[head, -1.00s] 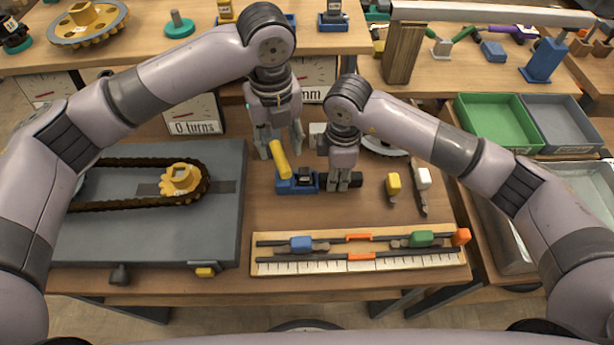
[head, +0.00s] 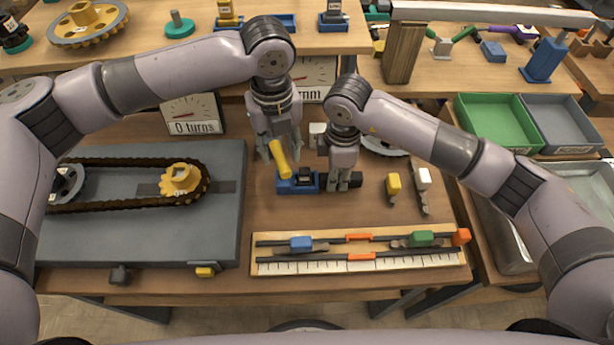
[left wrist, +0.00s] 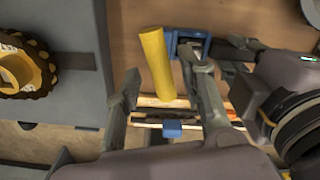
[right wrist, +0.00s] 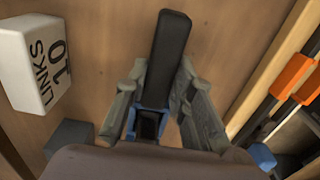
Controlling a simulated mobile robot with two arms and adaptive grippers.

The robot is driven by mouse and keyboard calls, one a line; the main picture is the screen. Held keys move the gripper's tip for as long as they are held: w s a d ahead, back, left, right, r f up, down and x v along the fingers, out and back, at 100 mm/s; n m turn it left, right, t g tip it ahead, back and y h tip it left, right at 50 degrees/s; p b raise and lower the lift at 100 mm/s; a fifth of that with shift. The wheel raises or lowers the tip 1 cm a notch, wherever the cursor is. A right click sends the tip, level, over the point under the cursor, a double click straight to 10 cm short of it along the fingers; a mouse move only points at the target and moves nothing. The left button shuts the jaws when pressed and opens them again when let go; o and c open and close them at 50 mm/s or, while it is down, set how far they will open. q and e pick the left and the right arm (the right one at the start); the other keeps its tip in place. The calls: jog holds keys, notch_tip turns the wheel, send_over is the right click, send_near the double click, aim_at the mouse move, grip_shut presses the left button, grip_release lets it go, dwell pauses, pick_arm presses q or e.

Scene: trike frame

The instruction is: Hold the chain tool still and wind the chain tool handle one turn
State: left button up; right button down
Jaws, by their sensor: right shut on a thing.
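The chain tool (head: 305,183) lies on the table, with a blue body, black parts and a yellow handle (head: 279,159). My right gripper (head: 342,188) is shut on the tool's black bar, which shows between its fingers in the right wrist view (right wrist: 168,50). My left gripper (head: 281,152) is open with its fingers at either side of the yellow handle. In the left wrist view the handle (left wrist: 157,62) stands between the spread fingers, with a gap on the left finger's side. Contact on the other side is unclear.
A "0 turns" dial (head: 193,115) and a "mm" dial (head: 313,73) stand behind. A grey board (head: 120,235) with a chain and yellow sprocket (head: 180,178) is at left. A ruler rack (head: 440,260) is in front. A "LINKS 10" block (right wrist: 35,62) sits beside the right gripper.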

aim_at(280, 156)
pick_arm(q)
jog(key=shift+f, duration=1.65)
grip_shut()
jog(key=m, duration=0.7)
jog(key=shift+m, duration=0.4)
jog(key=m, duration=0.6)
jog(key=shift+m, duration=0.4)
